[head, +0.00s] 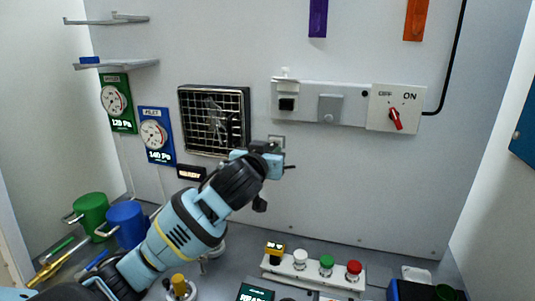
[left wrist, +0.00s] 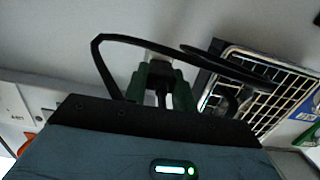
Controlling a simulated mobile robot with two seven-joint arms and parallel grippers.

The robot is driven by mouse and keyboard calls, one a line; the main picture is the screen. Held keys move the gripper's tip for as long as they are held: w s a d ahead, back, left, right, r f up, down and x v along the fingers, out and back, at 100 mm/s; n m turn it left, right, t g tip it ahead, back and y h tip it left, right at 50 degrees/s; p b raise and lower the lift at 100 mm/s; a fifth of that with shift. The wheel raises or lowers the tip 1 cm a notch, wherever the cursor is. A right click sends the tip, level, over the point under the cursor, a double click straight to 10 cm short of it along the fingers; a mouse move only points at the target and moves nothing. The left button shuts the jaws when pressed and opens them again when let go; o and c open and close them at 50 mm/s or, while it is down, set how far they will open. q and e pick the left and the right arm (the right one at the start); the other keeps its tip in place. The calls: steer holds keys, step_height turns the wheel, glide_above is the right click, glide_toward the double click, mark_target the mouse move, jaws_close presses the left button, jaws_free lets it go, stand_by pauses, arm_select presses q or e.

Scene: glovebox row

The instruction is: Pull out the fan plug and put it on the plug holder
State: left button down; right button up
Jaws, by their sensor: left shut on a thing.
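My left gripper (head: 274,153) is at the back wall, just right of the fan (head: 214,120) and below the socket strip (head: 310,104). In the left wrist view its two green fingers (left wrist: 161,94) are shut on a dark plug (left wrist: 160,98), mostly hidden between them. A black cable (left wrist: 101,52) loops out beside the fingers. A pale wall plate (head: 277,141) sits right behind the gripper; whether the plug is seated in it or apart from it, I cannot tell. The plug holder cannot be told apart for certain. My right gripper is not in view.
An OFF/ON switch box (head: 396,108) ends the strip at right. Two gauges, green (head: 117,102) and blue (head: 156,135), hang left of the fan. Green (head: 91,211) and blue (head: 127,223) mugs and a button panel (head: 313,272) stand on the bench.

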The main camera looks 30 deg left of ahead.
arm_select(q)
steer(key=shift+w+a+r, duration=0.1)
steer(key=shift+w+a, duration=0.1)
steer(key=shift+w, duration=0.5)
steer(key=c, duration=1.1)
jaws_free()
steer(key=shift+w, duration=0.15)
steer(key=shift+o, duration=0.2)
steer(key=f+v, duration=0.1)
steer(key=v, duration=0.6)
steer(key=shift+s+r, duration=0.45)
steer(key=shift+r, duration=0.05)
steer(key=shift+d, duration=0.1)
